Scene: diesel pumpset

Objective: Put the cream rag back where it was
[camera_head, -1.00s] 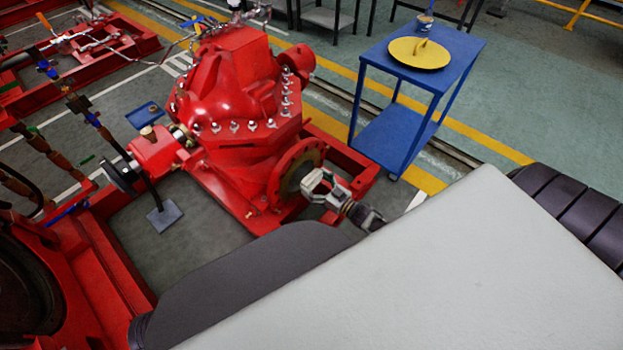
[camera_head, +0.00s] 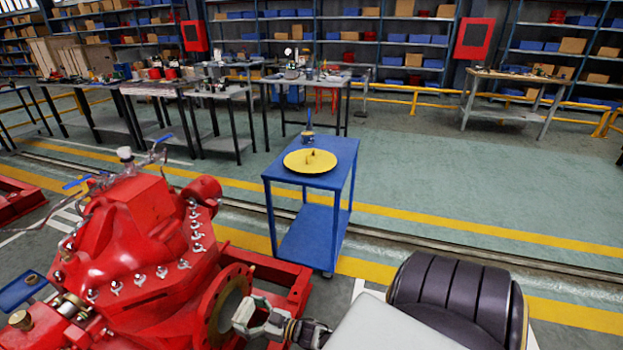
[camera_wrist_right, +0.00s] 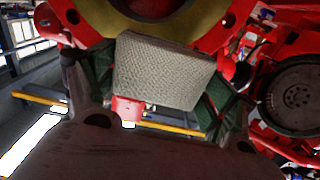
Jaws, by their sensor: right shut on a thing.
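The cream rag (camera_wrist_right: 162,72) fills the middle of the right wrist view, a woven pale block between the fingers of my right gripper (camera_wrist_right: 155,85). The gripper is shut on it. In the head view my right gripper (camera_head: 262,318) is small and low, just right of the red pump's round flange (camera_head: 228,305). The rag cannot be told clearly from the fingers there. In the wrist view the flange ring shows behind the rag; whether they touch I cannot tell. My left gripper is not in view.
A blue cart (camera_head: 335,180) stands beyond the pump, with a yellow round plate (camera_head: 300,163) and a small upright item (camera_head: 308,133) on top. The red pump (camera_head: 140,240) blocks the left. Workbenches (camera_head: 195,90) stand behind. Floor right of the cart is clear.

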